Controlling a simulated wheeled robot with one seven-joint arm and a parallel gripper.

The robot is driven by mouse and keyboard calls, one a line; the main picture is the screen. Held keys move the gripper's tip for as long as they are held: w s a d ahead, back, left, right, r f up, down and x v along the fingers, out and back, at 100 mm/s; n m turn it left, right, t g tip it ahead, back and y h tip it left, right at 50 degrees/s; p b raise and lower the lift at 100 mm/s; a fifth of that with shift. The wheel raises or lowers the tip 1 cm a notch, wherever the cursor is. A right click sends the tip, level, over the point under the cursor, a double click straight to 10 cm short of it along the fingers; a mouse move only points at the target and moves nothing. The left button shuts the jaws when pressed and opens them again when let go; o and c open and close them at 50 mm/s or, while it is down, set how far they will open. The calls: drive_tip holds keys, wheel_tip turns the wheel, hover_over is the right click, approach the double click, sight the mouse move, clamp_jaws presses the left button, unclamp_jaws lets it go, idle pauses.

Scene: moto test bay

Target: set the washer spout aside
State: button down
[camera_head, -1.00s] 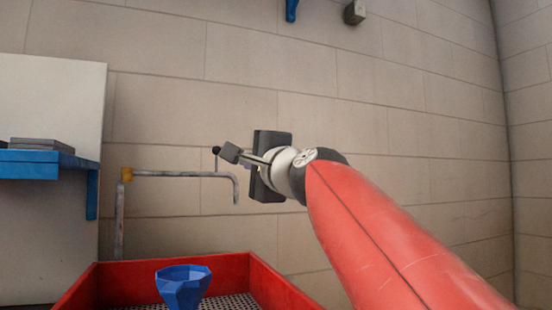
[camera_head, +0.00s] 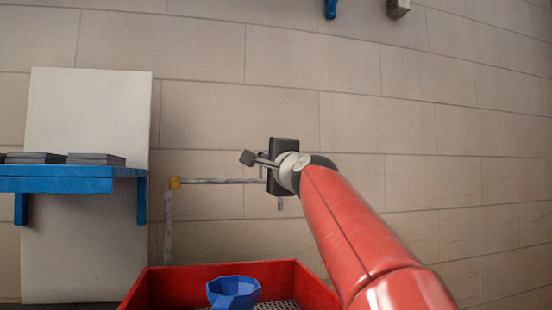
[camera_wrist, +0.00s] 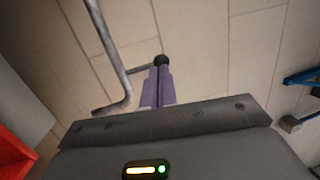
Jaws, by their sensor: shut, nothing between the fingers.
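The washer spout (camera_head: 215,181) is a thin grey pipe running right from a yellow joint on an upright pipe, in front of the wall. Its bent-down end (camera_head: 281,203) shows just below my gripper's dark hand, which hides part of the pipe. In the wrist view the spout (camera_wrist: 114,50) is on the left, with a thin side rod ending in a black knob (camera_wrist: 160,60). My gripper (camera_wrist: 159,80) is shut and empty, its purple fingers pointing at the knob. The knob is at or just beyond the fingertips; I cannot tell if they touch.
A red tray (camera_head: 170,285) with a mesh floor stands below, holding a blue faceted funnel-like piece (camera_head: 233,290). A blue shelf (camera_head: 75,172) with flat grey pieces is at left.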

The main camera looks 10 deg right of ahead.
drive_tip(key=shift+w+r, duration=0.1)
drive_tip(key=shift+w, duration=0.3)
drive_tip(key=shift+w+d+n+y+b, duration=0.15)
drive_tip(key=shift+w+n+y+b, duration=0.45)
drive_tip(key=shift+w+y, duration=0.6)
drive_tip(key=shift+r, duration=0.15)
drive_tip(key=shift+s, duration=0.1)
